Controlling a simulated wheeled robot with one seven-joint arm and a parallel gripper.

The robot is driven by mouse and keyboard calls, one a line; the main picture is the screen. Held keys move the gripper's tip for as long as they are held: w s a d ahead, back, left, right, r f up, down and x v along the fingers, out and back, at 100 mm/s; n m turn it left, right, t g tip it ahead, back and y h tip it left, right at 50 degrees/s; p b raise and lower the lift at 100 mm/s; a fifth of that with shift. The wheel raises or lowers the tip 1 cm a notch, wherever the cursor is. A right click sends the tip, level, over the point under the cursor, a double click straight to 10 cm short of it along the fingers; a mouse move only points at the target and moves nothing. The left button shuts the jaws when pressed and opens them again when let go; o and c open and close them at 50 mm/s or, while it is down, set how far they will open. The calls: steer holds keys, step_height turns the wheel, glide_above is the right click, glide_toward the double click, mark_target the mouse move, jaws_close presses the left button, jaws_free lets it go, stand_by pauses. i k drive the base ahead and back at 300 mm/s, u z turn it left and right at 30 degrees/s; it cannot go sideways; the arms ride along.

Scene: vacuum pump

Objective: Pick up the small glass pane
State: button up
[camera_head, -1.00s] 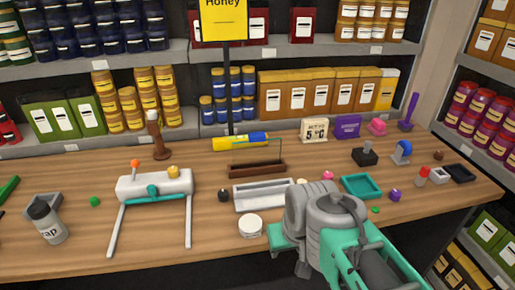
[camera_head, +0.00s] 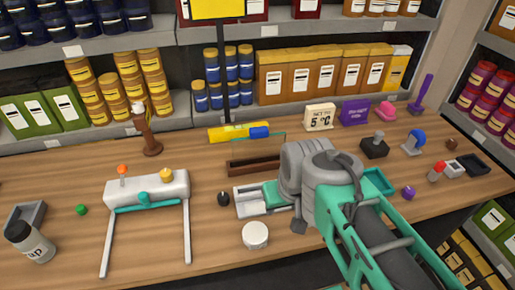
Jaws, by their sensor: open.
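A clear pane with a thin teal edge, which looks like the small glass pane (camera_head: 264,146), stands upright in or just behind a long brown slotted holder (camera_head: 240,168) in the middle of the table. My gripper (camera_head: 262,197) is right of centre, in front of the holder and over a pale grey tray (camera_head: 250,211). It is open and apart from the pane. Its fingertips are partly hidden by my own wrist, and I see nothing held in it.
A yellow and blue roll (camera_head: 235,132) lies behind the pane. A white round tub (camera_head: 255,235) and a dark round knob (camera_head: 223,199) are near the tray. A white frame with legs (camera_head: 146,189) stands left. Stocked shelves line the back.

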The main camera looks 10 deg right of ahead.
mark_target(262, 146)
steer(key=u, duration=3.3)
steer(key=k, duration=0.65)
steer(key=z, duration=0.6)
